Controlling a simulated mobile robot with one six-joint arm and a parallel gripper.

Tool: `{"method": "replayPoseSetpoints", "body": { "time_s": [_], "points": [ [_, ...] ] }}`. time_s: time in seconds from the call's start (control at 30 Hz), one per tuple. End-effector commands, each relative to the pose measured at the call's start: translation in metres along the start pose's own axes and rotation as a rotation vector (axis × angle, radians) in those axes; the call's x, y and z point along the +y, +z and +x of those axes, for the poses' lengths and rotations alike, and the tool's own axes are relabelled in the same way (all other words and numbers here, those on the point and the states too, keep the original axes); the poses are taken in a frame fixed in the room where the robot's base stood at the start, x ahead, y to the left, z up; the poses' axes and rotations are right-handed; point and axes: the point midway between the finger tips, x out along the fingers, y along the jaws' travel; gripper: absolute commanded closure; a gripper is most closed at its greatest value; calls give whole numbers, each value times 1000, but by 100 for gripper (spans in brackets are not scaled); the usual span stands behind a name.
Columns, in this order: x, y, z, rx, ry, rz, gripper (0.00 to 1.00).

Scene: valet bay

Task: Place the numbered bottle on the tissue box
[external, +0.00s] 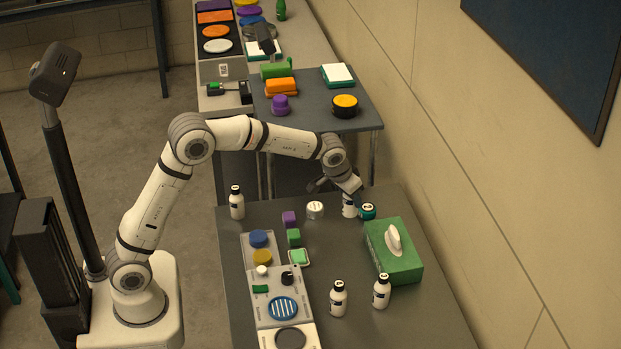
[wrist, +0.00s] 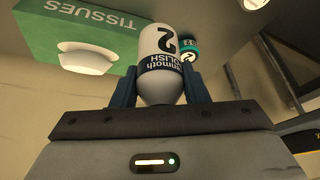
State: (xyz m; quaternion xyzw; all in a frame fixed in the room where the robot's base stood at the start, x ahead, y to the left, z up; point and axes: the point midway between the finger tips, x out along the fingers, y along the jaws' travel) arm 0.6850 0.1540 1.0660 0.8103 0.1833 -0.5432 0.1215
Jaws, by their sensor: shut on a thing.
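A white bottle with a black cap end, a large "2" and a "mammoth POLISH" label (wrist: 163,48) is between the fingers of my gripper (wrist: 160,88), which is shut on it. In the external view the held bottle (external: 349,208) is upright below my gripper (external: 346,192), at the far part of the grey table. I cannot tell whether its base touches the table. The green tissue box (external: 395,262) stands to its right and nearer the camera, with a white tissue sticking up from its top. The box also shows in the wrist view (wrist: 85,32), at upper left.
A teal-and-black round container (external: 367,211) is close beside the held bottle. Similar white bottles stand at the left (external: 237,204) and in front of the tissue box (external: 338,300) (external: 381,292). A white round tin (external: 315,210) and a grey panel (external: 262,285) with coloured pieces lie leftward.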

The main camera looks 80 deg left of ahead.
Motion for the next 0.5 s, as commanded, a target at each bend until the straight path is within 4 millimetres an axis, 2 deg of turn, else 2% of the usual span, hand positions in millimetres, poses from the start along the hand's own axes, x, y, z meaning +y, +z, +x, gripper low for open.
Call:
{"method": "replayPoseSetpoints", "body": {
  "time_s": [0.03,0.1,0.23,0.3,0.4,0.5],
  "points": [
    [21,-13,-11,1,2,5,86],
    [47,-25,-18,0,1,0,86],
    [87,-40,-29,1,-4,-10,86],
    [102,-44,-33,2,-7,-15,86],
    [115,-46,-34,2,-10,-21,86],
    [119,-40,-20,-1,-12,-25,86]
  ]
}}
